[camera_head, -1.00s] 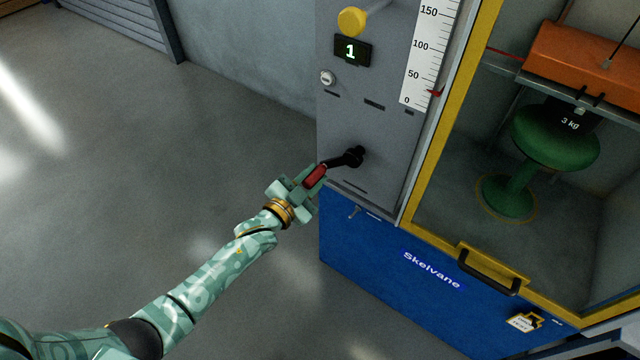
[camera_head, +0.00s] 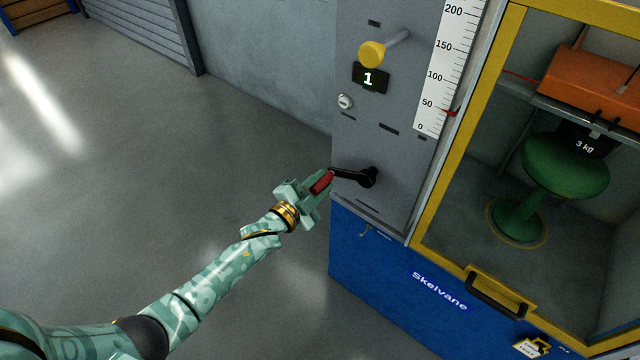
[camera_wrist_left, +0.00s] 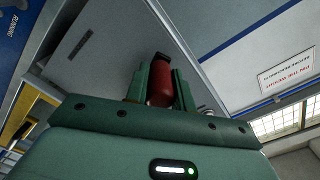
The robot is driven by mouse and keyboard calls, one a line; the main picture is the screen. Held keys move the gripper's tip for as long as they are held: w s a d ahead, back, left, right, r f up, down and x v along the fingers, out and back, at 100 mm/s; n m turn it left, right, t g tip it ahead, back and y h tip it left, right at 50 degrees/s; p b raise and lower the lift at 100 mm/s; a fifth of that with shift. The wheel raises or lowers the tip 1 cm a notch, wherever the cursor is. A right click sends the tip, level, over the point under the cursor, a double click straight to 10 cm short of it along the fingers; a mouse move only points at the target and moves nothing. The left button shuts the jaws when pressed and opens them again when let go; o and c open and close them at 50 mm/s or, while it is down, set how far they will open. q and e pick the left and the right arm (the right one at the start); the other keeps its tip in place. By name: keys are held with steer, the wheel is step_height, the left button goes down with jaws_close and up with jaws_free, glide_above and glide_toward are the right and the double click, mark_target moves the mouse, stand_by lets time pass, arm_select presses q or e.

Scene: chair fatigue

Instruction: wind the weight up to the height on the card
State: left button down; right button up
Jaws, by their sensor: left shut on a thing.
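The crank (camera_head: 352,176) is on the grey panel, its black arm pointing left from the hub. My left gripper (camera_head: 322,183) is shut on its red grip, which also shows between the fingers in the left wrist view (camera_wrist_left: 160,84). The dark 3 kg weight (camera_head: 583,142) is above the green stool (camera_head: 565,165) behind the frame; I cannot tell if they touch. The red pointer (camera_head: 450,113) stands near the 50 mark of the white scale (camera_head: 447,75). A small white card (camera_head: 531,347) is on the blue base, its writing unreadable. My right gripper is out of view.
A yellow knob (camera_head: 372,54) sticks out above a display (camera_head: 370,79) reading 1. The yellow-framed door has a black handle (camera_head: 497,292). An orange block (camera_head: 590,80) is above the stool. The grey floor (camera_head: 150,190) on the left is clear.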

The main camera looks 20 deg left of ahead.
arm_select(q)
steer(key=shift+w+a+r, duration=0.15)
steer(key=shift+a+r, duration=0.05)
steer(key=shift+r, duration=0.1)
steer(key=c, duration=1.2)
jaws_free()
steer(key=shift+f, duration=0.15)
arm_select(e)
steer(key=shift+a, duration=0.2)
arm_select(q)
steer(key=p+v, duration=0.4)
steer(key=v, duration=1.2)
steer(key=shift+s, duration=0.3)
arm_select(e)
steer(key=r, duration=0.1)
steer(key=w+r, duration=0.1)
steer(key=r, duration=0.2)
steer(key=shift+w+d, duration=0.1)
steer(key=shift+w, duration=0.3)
